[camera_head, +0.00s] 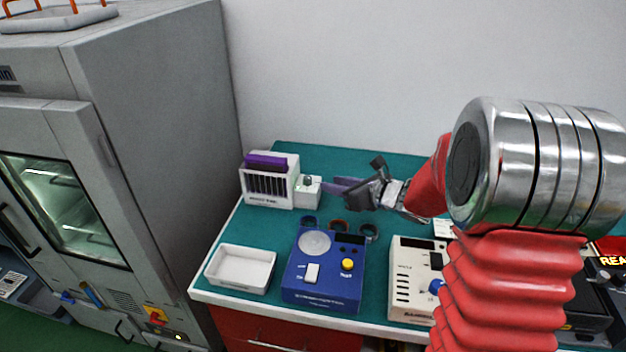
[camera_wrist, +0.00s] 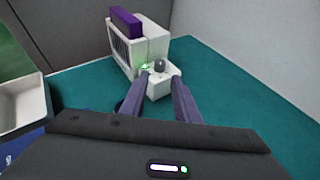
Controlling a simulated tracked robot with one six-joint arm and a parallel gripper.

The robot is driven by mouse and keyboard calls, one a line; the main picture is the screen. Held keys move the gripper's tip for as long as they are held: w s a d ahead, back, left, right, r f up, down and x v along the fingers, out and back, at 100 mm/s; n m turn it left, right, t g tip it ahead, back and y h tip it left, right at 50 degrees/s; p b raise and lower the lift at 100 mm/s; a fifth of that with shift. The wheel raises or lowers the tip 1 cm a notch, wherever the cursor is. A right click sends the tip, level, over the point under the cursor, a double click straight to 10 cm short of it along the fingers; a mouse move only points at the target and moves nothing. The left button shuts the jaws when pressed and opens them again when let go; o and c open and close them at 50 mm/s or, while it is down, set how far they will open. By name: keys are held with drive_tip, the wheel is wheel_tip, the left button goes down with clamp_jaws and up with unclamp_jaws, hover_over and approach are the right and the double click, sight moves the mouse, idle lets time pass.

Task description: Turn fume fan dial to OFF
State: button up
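The fume fan dial is a dark grey knob (camera_head: 308,180) on a small white box (camera_head: 306,194), beside a white slotted unit with a purple top (camera_head: 268,186). The wrist view shows the knob (camera_wrist: 160,65) on the box top, with a small green light to its left. My gripper (camera_wrist: 161,80) is open, its two purple-grey fingers apart and pointing at the box. In the head view my gripper (camera_head: 332,185) is just right of the box and holds nothing. I cannot tell whether a fingertip touches the box. The knob's markings are too small to read.
A white tray (camera_head: 241,269), a blue device (camera_head: 325,285) and a beige device (camera_head: 408,297) stand along the front of the green bench. Several dark rings (camera_head: 340,226) lie behind the blue device. A tall grey cabinet (camera_head: 160,110) stands left; a wall is behind.

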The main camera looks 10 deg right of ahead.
sight(310, 179)
drive_tip(key=x, duration=1.1)
drive_tip(key=shift+c, duration=0.4)
drive_tip(key=c, duration=0.6)
drive_tip(key=shift+d, duration=0.4)
clamp_jaws()
drive_tip(key=shift+a, duration=0.25)
